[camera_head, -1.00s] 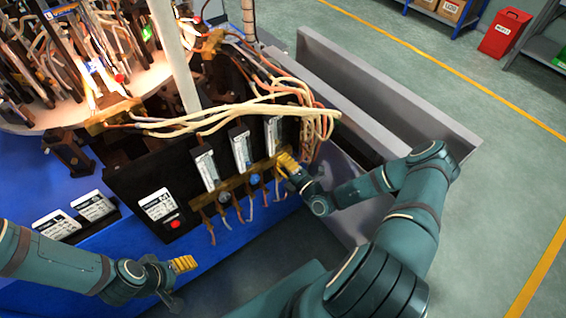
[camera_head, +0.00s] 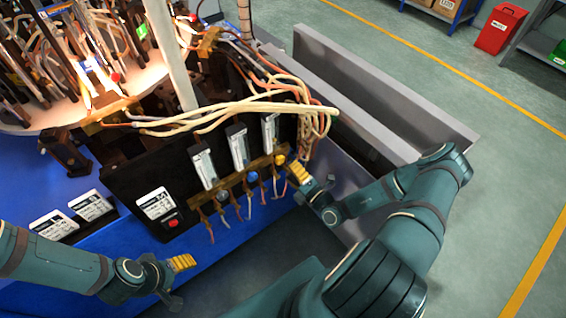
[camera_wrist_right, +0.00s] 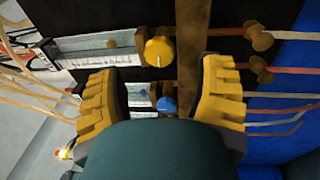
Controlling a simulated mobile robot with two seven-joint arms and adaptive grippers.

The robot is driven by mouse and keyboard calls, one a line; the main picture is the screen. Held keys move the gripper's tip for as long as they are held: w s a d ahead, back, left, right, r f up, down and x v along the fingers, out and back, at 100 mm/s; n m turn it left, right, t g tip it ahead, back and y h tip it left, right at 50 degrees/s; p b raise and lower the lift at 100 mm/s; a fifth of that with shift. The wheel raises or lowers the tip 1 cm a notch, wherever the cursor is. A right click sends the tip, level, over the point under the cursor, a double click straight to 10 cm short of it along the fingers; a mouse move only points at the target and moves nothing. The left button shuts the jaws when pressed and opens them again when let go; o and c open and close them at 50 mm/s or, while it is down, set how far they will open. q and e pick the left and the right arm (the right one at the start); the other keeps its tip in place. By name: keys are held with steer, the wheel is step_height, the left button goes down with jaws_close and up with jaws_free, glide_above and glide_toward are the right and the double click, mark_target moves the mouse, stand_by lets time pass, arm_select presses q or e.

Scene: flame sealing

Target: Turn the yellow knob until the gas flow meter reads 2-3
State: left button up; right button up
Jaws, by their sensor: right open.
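The yellow knob (camera_head: 280,159) sits at the foot of the rightmost flow meter (camera_head: 269,132) on the black panel. In the right wrist view the yellow knob (camera_wrist_right: 160,52) lies ahead of the fingers, between their lines, and the flow meter (camera_wrist_right: 90,55) runs left from it. Its scale is too small to read. My right gripper (camera_head: 299,172) is open and empty, just to the right of and apart from the knob; its yellow fingers show in the wrist view (camera_wrist_right: 163,92). My left gripper (camera_head: 182,263) is at lower left, away from the panel; its opening is unclear.
A blue knob (camera_head: 252,177) and another flow meter (camera_head: 238,148) are beside the yellow one. Loose cream hoses (camera_head: 250,108) hang above the meters, and thin tubes drop below the brass bar (camera_head: 232,180). A red button (camera_head: 172,222) is at the panel's left.

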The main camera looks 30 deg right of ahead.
steer(key=s+d, duration=0.1)
steer(key=s, duration=0.5)
steer(key=shift+s+f, duration=0.25)
steer(key=shift+f, duration=0.05)
